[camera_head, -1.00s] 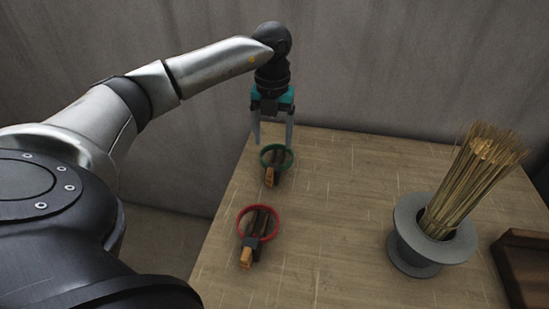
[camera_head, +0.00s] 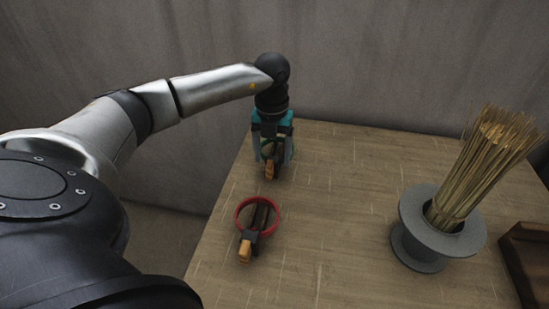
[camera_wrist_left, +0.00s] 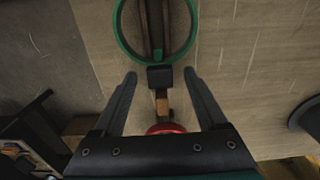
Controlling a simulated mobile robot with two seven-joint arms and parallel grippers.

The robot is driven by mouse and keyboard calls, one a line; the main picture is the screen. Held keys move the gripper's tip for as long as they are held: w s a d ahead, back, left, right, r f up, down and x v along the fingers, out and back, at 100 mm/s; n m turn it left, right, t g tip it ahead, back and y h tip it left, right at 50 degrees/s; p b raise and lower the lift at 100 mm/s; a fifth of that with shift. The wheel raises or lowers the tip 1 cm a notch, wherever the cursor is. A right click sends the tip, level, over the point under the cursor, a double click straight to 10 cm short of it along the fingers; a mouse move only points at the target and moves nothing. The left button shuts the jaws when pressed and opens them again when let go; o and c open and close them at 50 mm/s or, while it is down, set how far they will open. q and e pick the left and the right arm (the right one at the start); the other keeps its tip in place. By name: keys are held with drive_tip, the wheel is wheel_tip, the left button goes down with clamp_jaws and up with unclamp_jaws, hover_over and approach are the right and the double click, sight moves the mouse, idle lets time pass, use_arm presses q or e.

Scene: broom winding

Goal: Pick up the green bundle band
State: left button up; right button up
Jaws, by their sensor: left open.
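The green bundle band (camera_wrist_left: 128,50) is a ring lying around a dark holder with a wooden end, on the table. It shows whole across its near side at the top of the left wrist view, and the picture edge cuts off its far side. In the head view my left gripper (camera_head: 273,160) hangs over it, pointing down, and mostly hides it. The gripper is open, with one finger on each side of the holder's block (camera_wrist_left: 160,77). I cannot tell whether the fingers touch anything. My right gripper is not in view.
A red band (camera_head: 238,219) on a similar holder lies nearer on the table (camera_head: 330,200). A grey flanged spool (camera_head: 408,218) with a straw bundle (camera_head: 487,165) stands at right. A dark wooden tray (camera_head: 525,262) is at the right edge. The middle of the table is clear.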

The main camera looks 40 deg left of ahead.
use_arm(q)
drive_tip(key=shift+f, duration=0.25)
clamp_jaws()
idle(0.5)
